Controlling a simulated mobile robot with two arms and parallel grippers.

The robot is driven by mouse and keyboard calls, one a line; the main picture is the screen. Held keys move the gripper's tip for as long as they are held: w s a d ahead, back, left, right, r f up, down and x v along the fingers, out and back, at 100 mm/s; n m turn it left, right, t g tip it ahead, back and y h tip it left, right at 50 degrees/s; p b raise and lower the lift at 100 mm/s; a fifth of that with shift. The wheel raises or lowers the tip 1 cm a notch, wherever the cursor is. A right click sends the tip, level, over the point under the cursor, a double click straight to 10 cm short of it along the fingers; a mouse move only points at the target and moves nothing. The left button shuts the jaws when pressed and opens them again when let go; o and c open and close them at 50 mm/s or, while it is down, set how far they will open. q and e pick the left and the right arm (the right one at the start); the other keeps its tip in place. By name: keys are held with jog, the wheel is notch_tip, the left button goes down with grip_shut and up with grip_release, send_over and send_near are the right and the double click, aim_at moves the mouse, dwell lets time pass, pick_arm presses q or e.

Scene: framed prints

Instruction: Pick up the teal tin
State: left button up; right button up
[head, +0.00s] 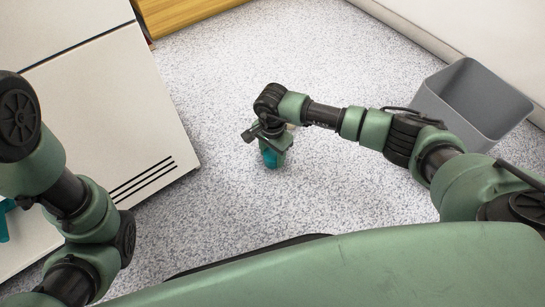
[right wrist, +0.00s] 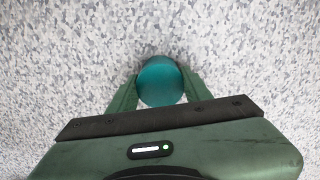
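The teal tin (head: 270,158) is low over or on the speckled floor, under my right gripper (head: 272,146) in the head view. In the right wrist view the tin (right wrist: 160,82) sits between the two green fingers of the right gripper (right wrist: 160,88). The fingers lie against its left and right sides with no clear gap, so the gripper looks shut on it. Whether the tin touches the floor is hard to tell.
A white cabinet (head: 110,90) with dark vent slots stands at the left. A grey open bin (head: 470,100) stands at the right near the wall. A wooden piece (head: 180,12) is at the top. The floor around the tin is clear.

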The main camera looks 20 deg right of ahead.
jog(key=shift+c, duration=1.2)
jog(key=shift+r, duration=0.15)
